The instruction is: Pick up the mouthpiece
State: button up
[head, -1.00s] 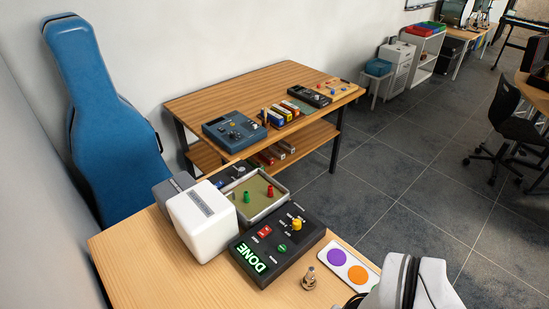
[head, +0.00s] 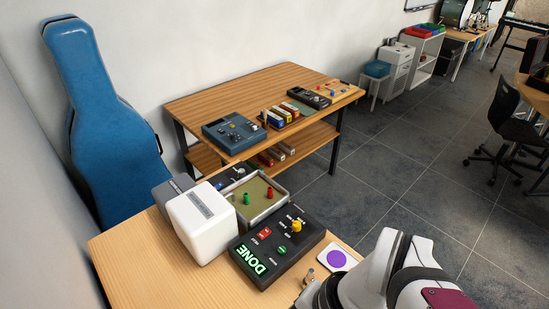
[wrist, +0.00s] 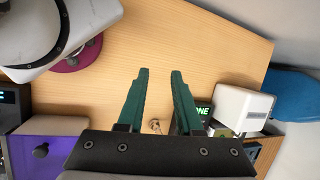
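The mouthpiece (head: 308,278) is a small metallic piece on the wooden table, near the front. In the head view my arm's wrist partly hides it. In the wrist view the mouthpiece (wrist: 155,126) shows between the two green fingers, close to their bases in the picture. My gripper (wrist: 160,73) is open and nothing is clasped in it. How far the fingers are above the table I cannot tell. In the head view the fingertips cannot be made out.
A black control box (head: 267,257) with a lit DONE sign stands left of the mouthpiece. A white box (head: 201,222) and a grey-rimmed tray (head: 277,204) are behind. A white card with a purple circle (head: 337,258) lies to the right. The table's left front is clear.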

jog(key=w+a+m+t+y, duration=0.35)
jog(key=w+m, duration=0.25)
jog(key=w, duration=0.5)
jog(key=w+a+m+t+y, duration=0.35)
jog(key=w+m, duration=0.25)
jog(key=w, duration=0.5)
jog(key=w+d+f+m+t+h, duration=0.1)
jog(key=w+d+f+m, duration=0.2)
jog(key=w+d+f+m+t+h, duration=0.2)
jog(key=w+d+f+m, duration=0.1)
jog(key=w+f+m, duration=0.1)
jog(key=w+d+f+m+t+h, duration=0.2)
jog(key=w+d+f+m, duration=0.1)
jog(key=w+f, duration=0.1)
jog(key=shift+w+f+m, duration=0.15)
jog(key=shift+w+m, duration=0.05)
jog(key=shift+m, duration=0.2)
send_near(271, 191)
jog(key=x, duration=0.5)
jog(key=shift+d+f, duration=0.1)
jog(key=shift+f, duration=0.05)
jog(key=x, duration=0.5)
jog(key=shift+w+a, duration=0.3)
jog(key=shift+w, duration=0.05)
grip_shut()
